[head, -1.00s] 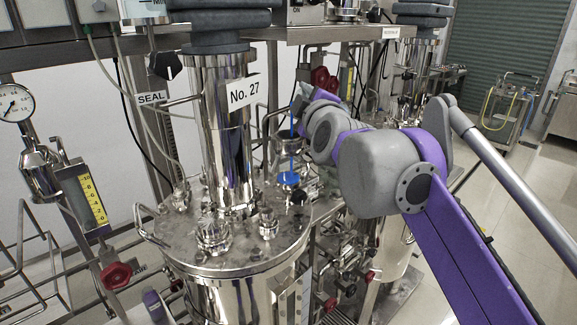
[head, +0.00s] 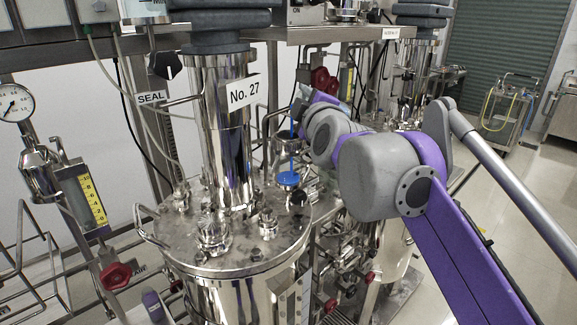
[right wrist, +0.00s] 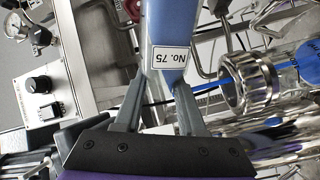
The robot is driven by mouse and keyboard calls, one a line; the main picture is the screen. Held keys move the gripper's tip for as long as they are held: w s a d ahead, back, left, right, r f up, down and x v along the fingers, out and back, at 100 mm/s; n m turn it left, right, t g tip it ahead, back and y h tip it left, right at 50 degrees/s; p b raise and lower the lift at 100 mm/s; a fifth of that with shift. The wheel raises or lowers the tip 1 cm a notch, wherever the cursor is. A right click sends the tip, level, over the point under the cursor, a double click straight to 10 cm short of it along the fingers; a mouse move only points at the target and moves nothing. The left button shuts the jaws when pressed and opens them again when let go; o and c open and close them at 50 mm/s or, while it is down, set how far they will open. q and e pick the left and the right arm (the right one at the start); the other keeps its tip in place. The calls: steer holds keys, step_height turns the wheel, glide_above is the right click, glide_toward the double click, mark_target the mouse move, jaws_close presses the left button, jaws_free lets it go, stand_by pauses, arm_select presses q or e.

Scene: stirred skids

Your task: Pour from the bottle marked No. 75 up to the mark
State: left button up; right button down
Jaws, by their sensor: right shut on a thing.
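My right gripper (right wrist: 158,115) is shut on a bluish bottle (right wrist: 165,25) with a white "No. 75" label, upside down in the right wrist view. In the head view the gripper and bottle are small and largely hidden behind my own wrist. A thin blue streak (right wrist: 210,87), which looks like liquid, runs from beside the bottle into the mouth of a clear glass vessel (right wrist: 250,82). In the head view the streak (head: 292,128) is upright above a blue patch (head: 289,178) in that vessel. I cannot make out the mark. My left gripper is not in view.
A steel reactor (head: 230,240) labelled "No. 27" stands just left of the vessel, with fittings on its lid. A pressure gauge (head: 13,103) and a yellow scale (head: 92,200) are at the left. Pipes and red knobs crowd the space below. Open floor lies at the right.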

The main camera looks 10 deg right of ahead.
steer(key=shift+a+f+n+b, duration=0.15)
steer(key=shift+f+n, duration=0.1)
steer(key=shift+n, duration=0.75)
steer(key=shift+a+f+n+b, duration=0.1)
steer(key=shift+f+n+b, duration=0.1)
steer(key=shift+n, duration=0.8)
stand_by(6.0)
